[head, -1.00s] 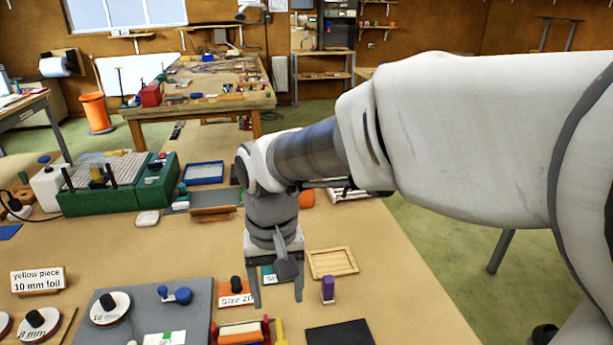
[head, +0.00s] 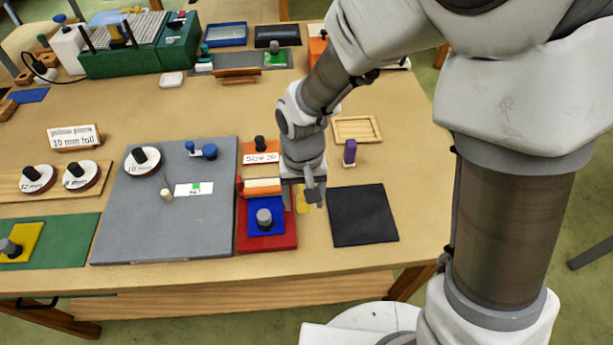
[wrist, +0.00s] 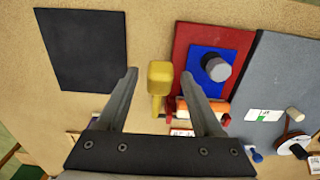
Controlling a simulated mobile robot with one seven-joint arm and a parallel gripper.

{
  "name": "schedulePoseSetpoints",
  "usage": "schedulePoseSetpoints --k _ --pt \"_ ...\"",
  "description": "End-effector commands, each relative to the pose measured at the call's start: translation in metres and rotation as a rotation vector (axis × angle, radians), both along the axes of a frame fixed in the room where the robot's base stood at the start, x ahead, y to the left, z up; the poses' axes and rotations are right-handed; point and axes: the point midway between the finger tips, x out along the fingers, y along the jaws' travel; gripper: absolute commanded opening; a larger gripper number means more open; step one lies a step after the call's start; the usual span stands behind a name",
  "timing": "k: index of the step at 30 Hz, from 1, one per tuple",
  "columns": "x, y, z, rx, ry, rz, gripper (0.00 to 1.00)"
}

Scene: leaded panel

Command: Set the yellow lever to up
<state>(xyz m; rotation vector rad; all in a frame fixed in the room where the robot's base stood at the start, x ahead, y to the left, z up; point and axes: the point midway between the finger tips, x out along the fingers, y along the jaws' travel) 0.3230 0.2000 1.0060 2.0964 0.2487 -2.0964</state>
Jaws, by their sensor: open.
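The yellow lever (wrist: 160,84) shows in the wrist view between my two fingers, beside the red base (wrist: 187,55). Its wide handle end points toward the table's front edge and its narrower stem runs back by the orange-and-white roller (wrist: 205,107). I cannot tell its exact tilt. In the head view the yellow lever (head: 303,203) is partly hidden by my gripper (head: 306,191). My gripper, also in the wrist view (wrist: 160,78), is open, with one finger on each side of the lever and no clear contact.
A black mat (head: 362,215) lies right of the lever. A blue plate with a grey knob (head: 265,217) sits on the red base. The grey board (head: 165,225) is to the left. A purple block (head: 349,153) and a wooden tray (head: 357,129) stand behind.

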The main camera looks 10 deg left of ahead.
Motion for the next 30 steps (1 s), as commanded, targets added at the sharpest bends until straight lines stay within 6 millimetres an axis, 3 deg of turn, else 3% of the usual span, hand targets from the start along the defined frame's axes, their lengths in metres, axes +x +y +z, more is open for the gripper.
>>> schedulePoseSetpoints --k 8,20,30 --pt "-0.0001 -0.0001 -0.0019 0.0 0.0 0.0 0.68" --pt "0.0 -0.0001 -0.0016 0.0 0.0 0.0 0.0" --pt "0.0001 -0.0001 -0.0015 0.0 0.0 0.0 0.0"
